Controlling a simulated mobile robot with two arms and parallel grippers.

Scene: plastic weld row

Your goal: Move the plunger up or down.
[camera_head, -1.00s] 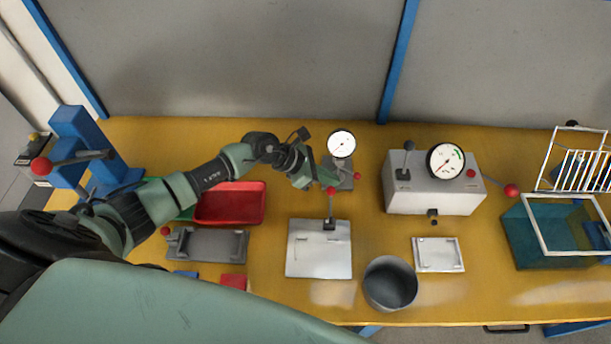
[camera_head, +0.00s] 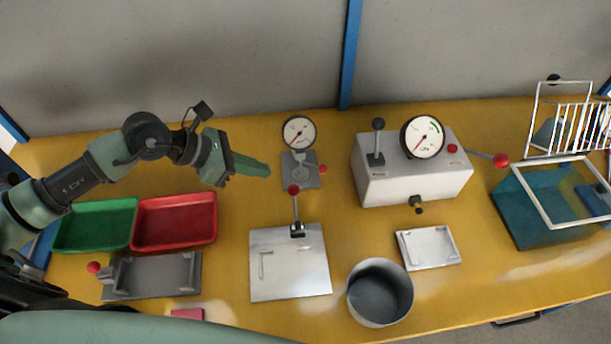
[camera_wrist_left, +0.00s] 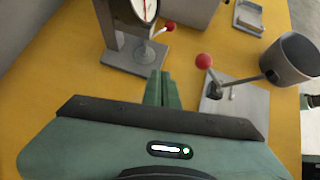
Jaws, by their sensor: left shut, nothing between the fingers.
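A dial gauge (camera_head: 299,132) stands on a small grey base (camera_head: 289,175), with a red-knobbed lever (camera_head: 323,169) at its lower right. My left gripper (camera_head: 268,170) is shut and empty, just left of the gauge base in the head view. In the wrist view its closed green fingers (camera_wrist_left: 160,78) point toward the base and appear apart from the lever. My right gripper is not in view.
A metal plate with an upright red-knobbed lever (camera_head: 294,190) stands in front of the gauge. A grey gauge box (camera_head: 415,185), a metal pot (camera_head: 379,315) and a small tray (camera_head: 428,262) are right. Red (camera_head: 173,237) and green (camera_head: 75,248) bins lie left.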

